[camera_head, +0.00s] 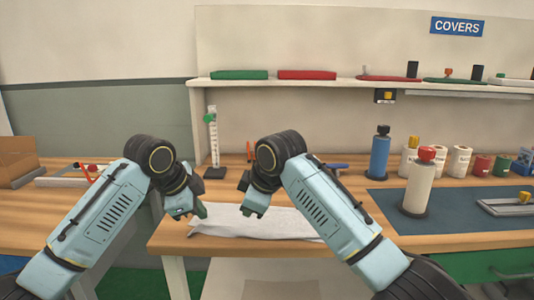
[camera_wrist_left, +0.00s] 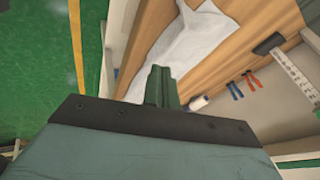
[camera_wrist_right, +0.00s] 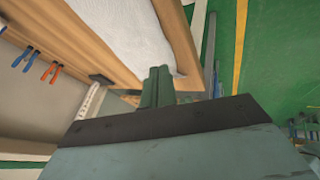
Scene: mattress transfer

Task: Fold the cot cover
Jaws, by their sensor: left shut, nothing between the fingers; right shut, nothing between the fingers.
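The cot cover is a white cloth (camera_head: 255,222) lying on the wooden table in the head view, partly hidden behind my right arm. It also shows in the left wrist view (camera_wrist_left: 185,45) and in the right wrist view (camera_wrist_right: 130,30). My left gripper (camera_head: 201,211) is shut and empty, near the cloth's left end. Its closed fingers (camera_wrist_left: 158,85) show in the left wrist view. My right gripper (camera_head: 252,212) is shut and empty, in front of the cloth in the head view. Its closed fingers (camera_wrist_right: 157,87) show in the right wrist view. I cannot tell whether either touches the cloth.
A white slotted post (camera_head: 213,140) stands behind the cloth. A blue bottle (camera_head: 379,155), a white red-capped bottle (camera_head: 420,185) and several jars stand at right, near a dark blue mat (camera_head: 385,205). A shelf (camera_head: 330,86) carries red and green rolls.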

